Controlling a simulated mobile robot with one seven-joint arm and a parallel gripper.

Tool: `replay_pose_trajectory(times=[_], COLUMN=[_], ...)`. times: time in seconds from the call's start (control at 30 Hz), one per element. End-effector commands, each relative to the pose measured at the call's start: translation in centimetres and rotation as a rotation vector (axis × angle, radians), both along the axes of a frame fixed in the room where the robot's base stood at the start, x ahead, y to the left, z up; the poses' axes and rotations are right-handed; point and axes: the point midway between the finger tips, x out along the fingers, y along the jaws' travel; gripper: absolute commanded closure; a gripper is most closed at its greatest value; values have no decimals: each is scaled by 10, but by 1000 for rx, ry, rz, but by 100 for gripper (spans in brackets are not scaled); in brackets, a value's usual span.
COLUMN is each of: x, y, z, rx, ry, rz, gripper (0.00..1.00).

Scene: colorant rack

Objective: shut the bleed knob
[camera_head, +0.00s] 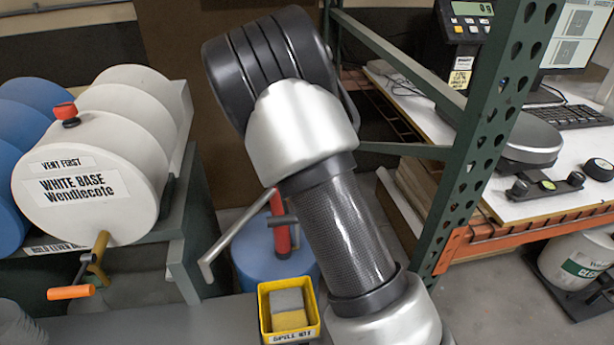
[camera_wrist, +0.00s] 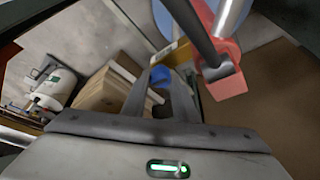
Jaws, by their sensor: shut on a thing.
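A small blue knob (camera_wrist: 157,74), seemingly the bleed knob, shows between my fingertips in the wrist view. My gripper (camera_wrist: 161,88) is shut on it. The fingers hide part of the knob, so I cannot tell how far it is turned. A red pump body (camera_wrist: 225,82) with a grey metal bar stands just right of the fingers, above a blue drum (camera_wrist: 158,22). In the head view the red pump (camera_head: 279,222) rises from the blue drum (camera_head: 246,262); my arm hides the gripper and the knob there.
A white drum (camera_head: 95,210) with a red top knob (camera_head: 66,113) and an orange-handled tap (camera_head: 72,292) lies on the left rack. A yellow bin (camera_head: 266,312) with sponges stands in front. A green rack post (camera_head: 490,130) and a bench (camera_head: 500,205) bound the right.

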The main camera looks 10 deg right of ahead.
Motion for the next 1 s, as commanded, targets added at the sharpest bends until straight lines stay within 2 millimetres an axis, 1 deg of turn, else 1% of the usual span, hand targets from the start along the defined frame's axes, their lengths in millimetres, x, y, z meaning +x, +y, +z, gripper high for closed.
replay_pose_trajectory(times=[0.07, 0.1, 0.2, 0.47, 0.57, 0.63, 0.77, 1.0], x=[-1, -1, -1, 0, -1, -3, -9, -25], y=[0, 0, 0, 0, 2, 4, 11, 27], z=[-1, -1, -1, 0, 4, 11, 33, 89], rx=[1, 1, 1, 1, 1, 1, 3, 3], ry=[2, 2, 2, 1, 0, 0, -1, -3], rz=[-1, -1, 0, 0, 1, 1, 3, 4], gripper=[96, 72, 56, 56, 56, 56, 56, 56])
